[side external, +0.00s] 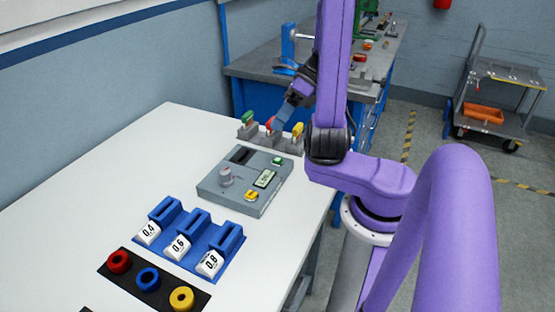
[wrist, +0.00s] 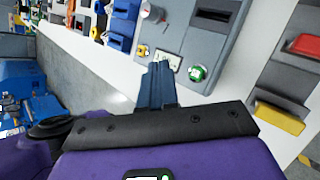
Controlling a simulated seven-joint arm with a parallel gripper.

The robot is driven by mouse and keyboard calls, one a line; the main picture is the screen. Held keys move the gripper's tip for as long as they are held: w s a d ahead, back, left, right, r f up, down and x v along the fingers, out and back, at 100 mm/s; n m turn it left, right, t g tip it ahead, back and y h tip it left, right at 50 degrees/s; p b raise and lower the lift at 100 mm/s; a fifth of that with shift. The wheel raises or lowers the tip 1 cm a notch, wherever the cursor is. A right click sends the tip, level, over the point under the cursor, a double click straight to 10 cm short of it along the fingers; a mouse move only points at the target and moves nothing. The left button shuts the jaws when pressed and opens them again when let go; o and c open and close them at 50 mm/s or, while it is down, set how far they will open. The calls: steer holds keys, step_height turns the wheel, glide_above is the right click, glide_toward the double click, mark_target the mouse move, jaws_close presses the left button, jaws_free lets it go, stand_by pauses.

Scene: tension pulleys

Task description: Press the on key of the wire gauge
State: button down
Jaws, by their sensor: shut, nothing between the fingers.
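The wire gauge (side external: 246,181) is a grey box on the white table, with a dark slot, a round knob, a small display (side external: 264,178), a green key (side external: 277,161) and a yellow key (side external: 252,195). Labels on the keys are too small to read. In the wrist view the green key (wrist: 196,73) lies just right of my fingertips, and the display (wrist: 167,60) is just beyond them. My gripper (side external: 275,124) is shut and empty, its blue fingers together. In the side view it appears over the rack behind the gauge; it also shows in the wrist view (wrist: 159,68). No contact with a key is visible.
A grey rack (side external: 287,146) with green, red and yellow pieces stands behind the gauge. A blue holder (side external: 185,238) with tags 0.4, 0.6 and 0.8 and a black strip (side external: 127,270) with red, blue and yellow rings lie in front. The table's left side is clear.

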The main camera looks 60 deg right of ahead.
mark_target(280, 158)
steer(key=shift+f, duration=3.65)
steer(key=shift+f, duration=0.1)
steer(key=shift+f, duration=0.35)
steer(key=shift+f, duration=0.4)
steer(key=shift+r, duration=0.85)
steer(key=shift+r, duration=0.1)
steer(key=shift+r, duration=2.4)
